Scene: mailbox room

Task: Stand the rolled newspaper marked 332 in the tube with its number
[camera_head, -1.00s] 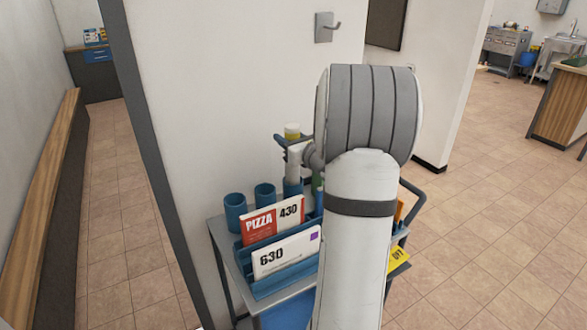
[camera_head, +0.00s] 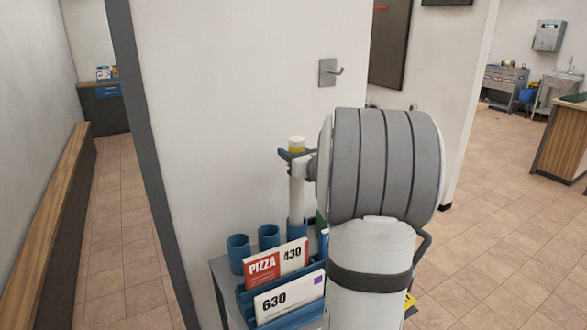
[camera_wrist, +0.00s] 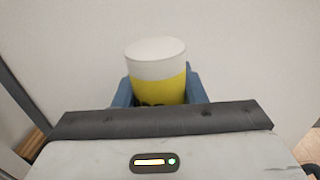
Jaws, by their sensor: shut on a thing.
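The rolled newspaper (camera_head: 297,190) is white with a yellow band near its top and stands upright in my gripper (camera_head: 294,156). In the wrist view the rolled newspaper (camera_wrist: 156,62) sits between blue fingers, with dark marks on the band mostly hidden, so its number cannot be read. My gripper is shut on it near the top. Its lower end meets the rightmost visible blue tube (camera_head: 297,229); I cannot tell whether it is inside or just above the rim. Two more blue tubes, a middle one (camera_head: 268,237) and a left one (camera_head: 238,254), stand beside it. No tube numbers are readable.
In front of the tubes a blue rack holds a red-and-white PIZZA 430 mailer (camera_head: 277,260) and a white 630 envelope (camera_head: 289,299) on a grey cart. My arm hides the cart's right side.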

